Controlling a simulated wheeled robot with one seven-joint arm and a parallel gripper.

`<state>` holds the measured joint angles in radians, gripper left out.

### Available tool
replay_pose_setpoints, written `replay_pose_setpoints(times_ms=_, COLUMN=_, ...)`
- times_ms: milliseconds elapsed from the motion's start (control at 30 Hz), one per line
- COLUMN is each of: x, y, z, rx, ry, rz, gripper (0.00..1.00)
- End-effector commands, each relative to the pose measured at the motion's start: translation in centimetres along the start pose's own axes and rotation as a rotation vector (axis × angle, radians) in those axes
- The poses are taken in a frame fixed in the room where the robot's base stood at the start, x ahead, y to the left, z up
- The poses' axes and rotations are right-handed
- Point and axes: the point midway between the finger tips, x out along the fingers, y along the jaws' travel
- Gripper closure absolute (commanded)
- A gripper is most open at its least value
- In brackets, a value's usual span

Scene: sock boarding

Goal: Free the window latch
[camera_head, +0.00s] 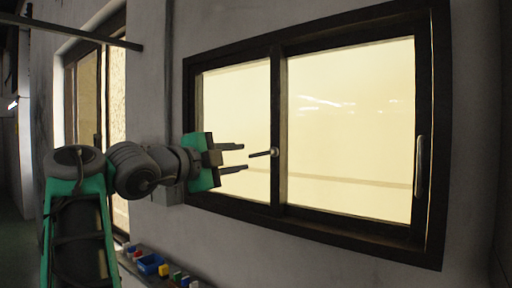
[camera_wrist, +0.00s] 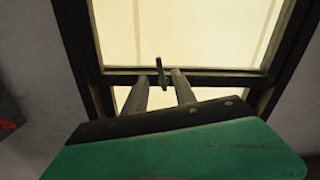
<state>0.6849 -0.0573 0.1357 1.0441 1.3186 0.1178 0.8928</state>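The window latch (camera_head: 272,152) is a small lever with a round pivot on the dark middle post of the window (camera_head: 345,130). Its handle points left and slightly down in the head view. My gripper (camera_head: 244,158) is open and empty, its two dark fingers apart just left of the latch handle, near the left pane. In the wrist view the latch lever (camera_wrist: 160,73) shows thin and dark beyond and between the fingertips of my gripper (camera_wrist: 160,78). I see no clear contact between the fingers and the latch.
A vertical pull handle (camera_head: 419,166) is on the right side of the window frame. Another window (camera_head: 88,95) stands at the left. Several small coloured bins (camera_head: 150,264) sit on a ledge below. A horizontal bar (camera_head: 75,34) juts out at upper left.

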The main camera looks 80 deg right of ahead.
Motion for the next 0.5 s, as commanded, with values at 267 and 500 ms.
replay_pose_setpoints(times_ms=267, x=4.8, y=-0.2, z=-0.4, rx=0.000, ry=0.010, rz=0.003, gripper=0.67)
replay_pose_setpoints(times_ms=500, x=7.5, y=0.0, z=-0.1, rx=0.001, ry=0.003, rz=0.003, gripper=0.67)
